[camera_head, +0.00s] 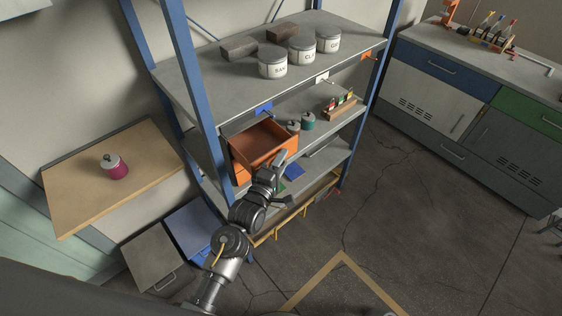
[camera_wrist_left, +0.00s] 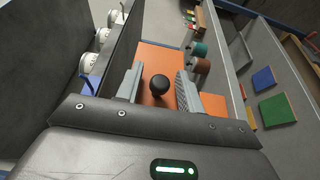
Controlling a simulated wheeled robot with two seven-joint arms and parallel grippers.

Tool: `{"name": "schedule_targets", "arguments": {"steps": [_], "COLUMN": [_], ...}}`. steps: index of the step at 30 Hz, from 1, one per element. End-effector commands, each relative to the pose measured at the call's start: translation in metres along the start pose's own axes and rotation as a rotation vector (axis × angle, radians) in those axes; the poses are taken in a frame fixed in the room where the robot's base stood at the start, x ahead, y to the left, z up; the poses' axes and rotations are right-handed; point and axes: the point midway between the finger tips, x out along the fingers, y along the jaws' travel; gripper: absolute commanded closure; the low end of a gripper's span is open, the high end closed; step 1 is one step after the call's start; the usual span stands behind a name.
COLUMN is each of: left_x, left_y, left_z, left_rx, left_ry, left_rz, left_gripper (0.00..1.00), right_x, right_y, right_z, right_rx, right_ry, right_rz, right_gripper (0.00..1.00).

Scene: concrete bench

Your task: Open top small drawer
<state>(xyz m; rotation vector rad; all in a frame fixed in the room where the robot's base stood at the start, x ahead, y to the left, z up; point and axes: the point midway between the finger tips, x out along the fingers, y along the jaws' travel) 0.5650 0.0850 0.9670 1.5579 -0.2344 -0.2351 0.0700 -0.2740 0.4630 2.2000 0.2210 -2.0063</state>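A small orange drawer unit (camera_head: 240,172) stands on the middle shelf of the blue-posted rack. Its top drawer (camera_head: 262,141) shows its open inside from above, with orange walls. In the left wrist view, a round black knob (camera_wrist_left: 160,85) sits on the orange drawer front (camera_wrist_left: 160,58). My left gripper (camera_head: 276,164) is at the front of the drawer. In the left wrist view, its two grey fingers (camera_wrist_left: 159,88) are apart, one on each side of the knob, with gaps showing. My arm hides part of the drawer front. My right gripper is not in view.
Teal (camera_head: 307,121) and brown jars stand right of the drawer. Lidded white canisters (camera_head: 272,64) and dark bricks are on the shelf above. A red jar (camera_head: 114,166) is on the wooden wall shelf at left. Blue rack posts (camera_head: 195,70) flank the shelves; open floor lies at right.

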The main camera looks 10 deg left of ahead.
Motion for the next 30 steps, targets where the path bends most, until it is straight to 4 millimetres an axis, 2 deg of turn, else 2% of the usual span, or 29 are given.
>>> {"name": "schedule_targets", "arguments": {"steps": [5,8,21,25,30], "left_x": [-0.001,-0.008,-0.087,-0.101,-0.108], "left_y": [0.0,-0.002,-0.003,-0.002,0.0], "left_z": [0.0,0.0,0.0,0.0,0.0], "left_rx": [0.0,0.0,0.001,0.0,0.0], "left_ry": [0.0,0.0,0.0,0.0,0.0], "left_rz": [0.0,-0.001,-0.002,-0.001,0.0], "left_gripper": [0.62,0.62,0.62,0.62,0.62], "right_x": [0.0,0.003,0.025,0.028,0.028], "right_y": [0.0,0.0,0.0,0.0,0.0], "right_z": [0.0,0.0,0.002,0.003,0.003], "right_rx": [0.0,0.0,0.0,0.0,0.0], "right_ry": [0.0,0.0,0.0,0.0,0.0], "right_rz": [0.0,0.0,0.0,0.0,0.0], "right_gripper": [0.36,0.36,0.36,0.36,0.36]}}
